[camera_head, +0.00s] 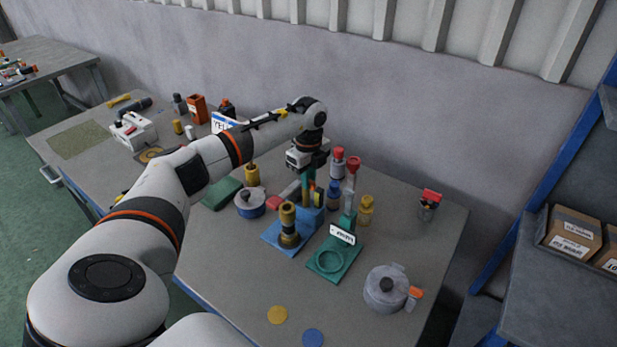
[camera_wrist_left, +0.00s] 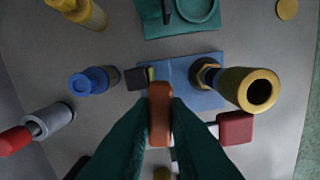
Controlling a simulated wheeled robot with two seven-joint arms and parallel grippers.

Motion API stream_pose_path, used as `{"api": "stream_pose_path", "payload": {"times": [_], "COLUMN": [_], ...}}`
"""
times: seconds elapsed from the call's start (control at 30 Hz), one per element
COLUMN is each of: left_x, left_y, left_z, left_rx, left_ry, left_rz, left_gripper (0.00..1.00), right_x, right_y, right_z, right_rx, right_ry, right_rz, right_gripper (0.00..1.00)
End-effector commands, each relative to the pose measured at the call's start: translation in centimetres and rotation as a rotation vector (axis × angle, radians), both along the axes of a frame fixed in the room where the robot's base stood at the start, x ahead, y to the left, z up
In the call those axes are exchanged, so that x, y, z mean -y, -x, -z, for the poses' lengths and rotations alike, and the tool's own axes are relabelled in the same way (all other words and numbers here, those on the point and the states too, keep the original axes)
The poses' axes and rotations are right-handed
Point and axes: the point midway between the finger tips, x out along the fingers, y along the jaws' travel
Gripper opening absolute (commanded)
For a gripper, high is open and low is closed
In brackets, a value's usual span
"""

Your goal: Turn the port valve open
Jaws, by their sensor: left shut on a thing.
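My left gripper (camera_head: 308,196) reaches down from above to a blue base (camera_head: 273,236) on the table. In the left wrist view its green fingers (camera_wrist_left: 160,110) are shut on an orange-brown handle (camera_wrist_left: 160,125), seen end-on. The blue base also shows there (camera_wrist_left: 205,98), below the handle. A brass fitting with an open round mouth (camera_head: 288,222) stands upright on this base, beside the gripper; it also shows in the wrist view (camera_wrist_left: 258,90). The fingers hide how the handle joins the base. My right gripper is out of view.
A green stand with a ring (camera_head: 323,268) is in front. A blue bottle (camera_head: 333,196), red-topped pieces (camera_head: 351,172) and a yellow bottle (camera_head: 365,212) stand close right. A red block (camera_head: 275,203) lies left. A grey pot (camera_head: 384,288) stands front right.

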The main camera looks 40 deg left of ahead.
Motion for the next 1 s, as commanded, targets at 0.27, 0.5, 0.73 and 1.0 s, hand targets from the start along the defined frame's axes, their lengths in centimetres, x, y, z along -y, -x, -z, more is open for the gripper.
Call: {"api": "stream_pose_path", "payload": {"times": [0.27,0.5,0.73,1.0], "left_x": [-0.1,-0.1,0.0,-0.1], "left_y": [-0.1,-0.1,-0.1,-0.2], "left_z": [-0.3,-0.1,-0.4,-4.9], "left_rx": [0.007,0.004,0.004,0.009], "left_ry": [-0.001,0.0,0.0,-0.001], "left_rz": [-0.004,-0.002,-0.001,-0.002], "left_gripper": [0.18,0.36,0.36,0.36], "right_x": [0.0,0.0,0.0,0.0], "right_y": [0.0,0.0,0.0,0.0], "right_z": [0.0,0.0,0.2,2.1], "right_rx": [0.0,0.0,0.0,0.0], "right_ry": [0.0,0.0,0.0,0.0], "right_rz": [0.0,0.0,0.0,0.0], "right_gripper": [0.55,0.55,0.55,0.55]}}
